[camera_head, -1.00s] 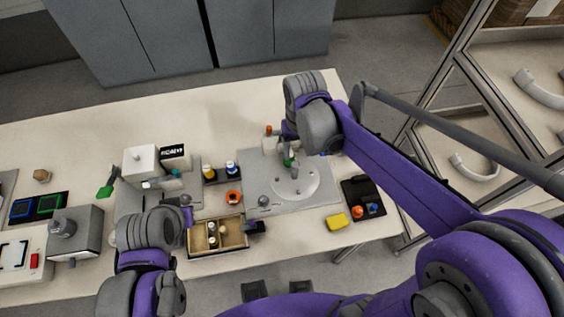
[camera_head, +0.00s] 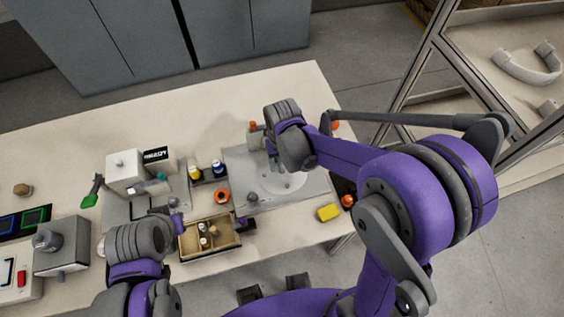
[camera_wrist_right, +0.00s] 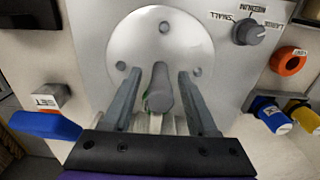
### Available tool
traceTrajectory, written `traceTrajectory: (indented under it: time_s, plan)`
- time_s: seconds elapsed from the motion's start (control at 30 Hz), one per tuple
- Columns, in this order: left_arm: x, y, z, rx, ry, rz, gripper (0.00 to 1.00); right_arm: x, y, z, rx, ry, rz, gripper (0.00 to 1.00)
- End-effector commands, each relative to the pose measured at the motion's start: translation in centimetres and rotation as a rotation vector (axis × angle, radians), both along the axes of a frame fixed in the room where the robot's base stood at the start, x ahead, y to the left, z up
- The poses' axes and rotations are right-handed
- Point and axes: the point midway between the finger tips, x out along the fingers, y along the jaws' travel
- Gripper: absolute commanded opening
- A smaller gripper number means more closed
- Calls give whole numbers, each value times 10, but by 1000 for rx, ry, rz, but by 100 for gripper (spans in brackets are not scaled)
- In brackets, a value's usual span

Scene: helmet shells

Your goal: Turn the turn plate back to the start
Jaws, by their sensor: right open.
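The turn plate is a round pale metal disc (camera_wrist_right: 140,42) with several dark holes, set in a grey panel. It also shows in the head view (camera_head: 285,184), partly covered by my right gripper. A grey upright lever (camera_wrist_right: 160,90) stands at the disc's near side. My right gripper (camera_wrist_right: 172,75) is open, with one finger on each side of the lever; contact is unclear. In the head view my right gripper (camera_head: 272,158) reaches down over the plate's far left part. My left gripper (camera_head: 178,216) is near the divided box, its fingers mostly hidden.
A size knob (camera_wrist_right: 247,32), an orange ring (camera_wrist_right: 288,61) and blue and yellow bottles lie right of the plate in the wrist view. A SET button (camera_wrist_right: 48,97) and blue object (camera_wrist_right: 45,125) are left.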

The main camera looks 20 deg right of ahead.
Motion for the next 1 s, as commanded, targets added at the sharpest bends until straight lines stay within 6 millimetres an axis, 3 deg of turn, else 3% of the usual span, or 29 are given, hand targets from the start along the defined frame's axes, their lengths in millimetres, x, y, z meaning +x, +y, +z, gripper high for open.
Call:
traceTrajectory:
  time_s: [0.17,0.47,1.0]
  plan:
    - [0,0,0,0,0,0,0,0,0,0,0,0,0,55]
    - [0,0,0,0,0,0,0,0,0,1,0,0,0,1]
    - [0,0,0,0,0,0,0,0,0,1,0,0,0,0]
